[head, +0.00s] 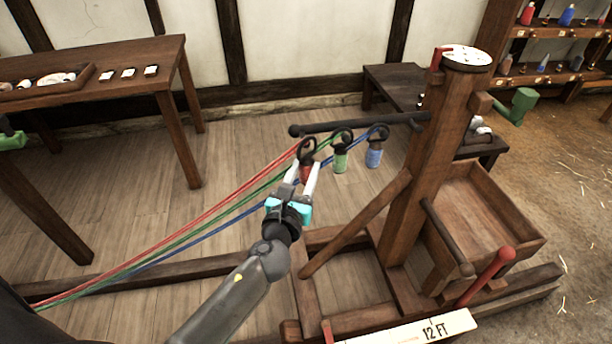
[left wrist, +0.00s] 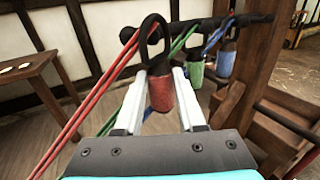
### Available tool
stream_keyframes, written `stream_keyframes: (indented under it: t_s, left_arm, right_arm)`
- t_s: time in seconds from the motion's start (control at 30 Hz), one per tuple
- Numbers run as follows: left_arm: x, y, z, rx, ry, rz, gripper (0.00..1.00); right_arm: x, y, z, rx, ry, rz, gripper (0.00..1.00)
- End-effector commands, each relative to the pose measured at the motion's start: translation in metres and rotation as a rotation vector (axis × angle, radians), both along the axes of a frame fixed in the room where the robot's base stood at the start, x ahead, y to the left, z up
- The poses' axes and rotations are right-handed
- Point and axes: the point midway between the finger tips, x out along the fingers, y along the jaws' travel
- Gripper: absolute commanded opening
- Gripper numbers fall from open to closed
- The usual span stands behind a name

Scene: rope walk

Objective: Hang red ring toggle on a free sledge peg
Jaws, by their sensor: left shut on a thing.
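The red ring toggle (head: 306,173) has a red body under a dark ring, with red strands running off to the lower left. My left gripper (head: 304,172) is shut on its body. In the left wrist view the toggle (left wrist: 161,92) hangs upright between the white fingers, and its ring overlaps the end of the dark bar (left wrist: 220,27). In the head view the ring is close below the bar's left end (head: 294,131). I cannot tell whether the ring is around a peg. Individual pegs are hard to make out. My right gripper is not in view.
The green toggle (head: 340,161) and blue toggle (head: 373,158) hang along the bar just right of the red one, with ropes trailing left. The wooden post (head: 425,165) and its slanted brace (head: 355,225) stand to the right. A table (head: 150,75) is at the left.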

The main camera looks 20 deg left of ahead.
Motion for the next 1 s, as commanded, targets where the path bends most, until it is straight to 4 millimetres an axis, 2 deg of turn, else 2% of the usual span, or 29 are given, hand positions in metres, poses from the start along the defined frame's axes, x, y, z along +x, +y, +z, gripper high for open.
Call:
stream_keyframes:
  t_s: [0.5,1.0]
  left_arm:
    - [0.023,0.017,-0.007,0.001,-0.001,0.0,0.0]
    - [0.028,0.021,-0.011,0.0,-0.001,0.0,0.0]
  right_arm:
    - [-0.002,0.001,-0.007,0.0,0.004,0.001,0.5]
    - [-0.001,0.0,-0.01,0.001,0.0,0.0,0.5]
